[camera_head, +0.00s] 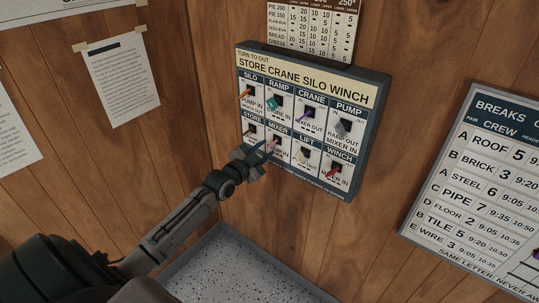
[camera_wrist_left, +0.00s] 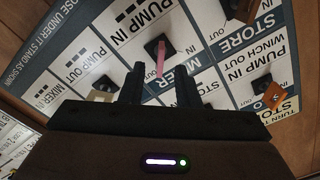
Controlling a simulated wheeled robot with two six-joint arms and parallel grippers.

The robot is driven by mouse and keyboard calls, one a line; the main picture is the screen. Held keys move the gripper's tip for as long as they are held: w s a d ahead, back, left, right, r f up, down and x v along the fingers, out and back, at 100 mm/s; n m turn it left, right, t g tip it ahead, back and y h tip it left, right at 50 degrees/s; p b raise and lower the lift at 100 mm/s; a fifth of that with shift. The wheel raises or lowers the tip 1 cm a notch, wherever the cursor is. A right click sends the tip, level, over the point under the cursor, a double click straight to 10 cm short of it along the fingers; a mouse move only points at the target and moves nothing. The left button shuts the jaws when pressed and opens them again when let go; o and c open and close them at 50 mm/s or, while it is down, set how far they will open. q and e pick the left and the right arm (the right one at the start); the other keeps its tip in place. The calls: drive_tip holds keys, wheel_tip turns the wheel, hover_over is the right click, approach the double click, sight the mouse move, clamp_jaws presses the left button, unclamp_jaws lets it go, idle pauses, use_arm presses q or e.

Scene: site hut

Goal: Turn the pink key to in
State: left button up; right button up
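The pink key (camera_head: 276,141) sits in the mixer lock of the key board (camera_head: 373,91), in the bottom row. In the left wrist view the pink key (camera_wrist_left: 160,62) stands out of its dark lock, centred between my two fingertips. My left gripper (camera_head: 262,148) is at the board's lower left, open, its fingers (camera_wrist_left: 159,82) apart with a gap on each side of the key. The gripper partly covers the mixer and store panels in the head view. My right gripper is in neither view.
Neighbouring keys are close: a brown store key (camera_wrist_left: 245,9), an orange silo key (camera_wrist_left: 273,97) and a cream lift key (camera_head: 303,154). Teal, purple, grey and red keys fill other locks. A breaks chart (camera_head: 468,190) hangs to the right. A speckled surface (camera_head: 235,268) lies below.

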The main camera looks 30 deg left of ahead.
sight(270, 146)
use_arm(q)
drive_tip(key=shift+w+d+b, duration=0.1)
drive_tip(key=shift+w+b, duration=0.75)
drive_tip(key=shift+w, duration=0.7)
drive_tip(key=shift+c, duration=0.2)
clamp_jaws()
